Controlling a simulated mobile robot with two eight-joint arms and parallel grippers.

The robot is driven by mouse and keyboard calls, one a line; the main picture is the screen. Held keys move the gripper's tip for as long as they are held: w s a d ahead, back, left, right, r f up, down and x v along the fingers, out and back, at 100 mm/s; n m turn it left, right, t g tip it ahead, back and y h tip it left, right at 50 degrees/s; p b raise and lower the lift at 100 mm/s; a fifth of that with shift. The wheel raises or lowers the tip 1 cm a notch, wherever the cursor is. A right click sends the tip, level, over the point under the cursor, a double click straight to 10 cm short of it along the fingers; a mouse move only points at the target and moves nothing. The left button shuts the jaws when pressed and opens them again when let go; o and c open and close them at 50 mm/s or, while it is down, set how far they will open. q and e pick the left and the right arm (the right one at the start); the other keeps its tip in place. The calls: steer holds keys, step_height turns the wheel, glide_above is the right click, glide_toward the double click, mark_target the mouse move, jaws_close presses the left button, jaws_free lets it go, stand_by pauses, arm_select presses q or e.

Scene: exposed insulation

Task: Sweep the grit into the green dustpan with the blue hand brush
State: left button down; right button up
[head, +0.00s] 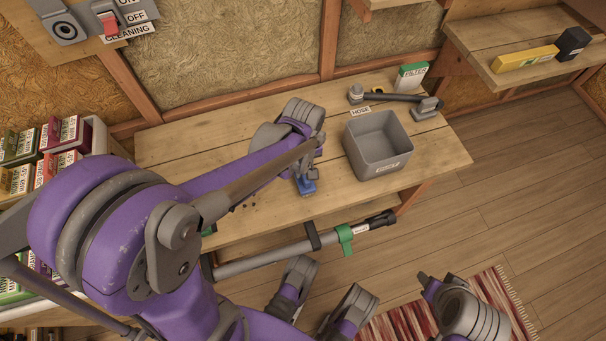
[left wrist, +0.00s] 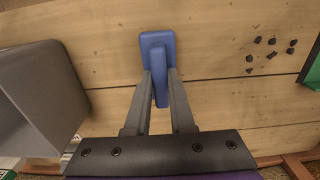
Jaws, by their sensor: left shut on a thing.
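The blue hand brush (head: 306,186) is low over the workbench, left of the grey bin; I cannot tell if its bristles touch the wood. My left gripper (head: 308,173) is shut on its handle. In the left wrist view the brush (left wrist: 158,44) sits between the two fingers (left wrist: 160,84). The grit (left wrist: 270,50) is several dark bits on the bench, apart from the brush; in the head view the grit (head: 245,206) is partly behind my arm. The green dustpan (left wrist: 313,72) shows only in part at the right edge. My right gripper (head: 428,282) hangs off the bench; its jaws are unclear.
A grey open bin (head: 377,146) stands close to the right of the brush on the workbench (head: 440,150). A hose tool (head: 395,98) and a filter box (head: 411,76) lie behind it.

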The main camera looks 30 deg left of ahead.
stand_by(0.6)
arm_select(q)
steer(key=shift+r+p, duration=2.15)
steer(key=shift+r, duration=0.9)
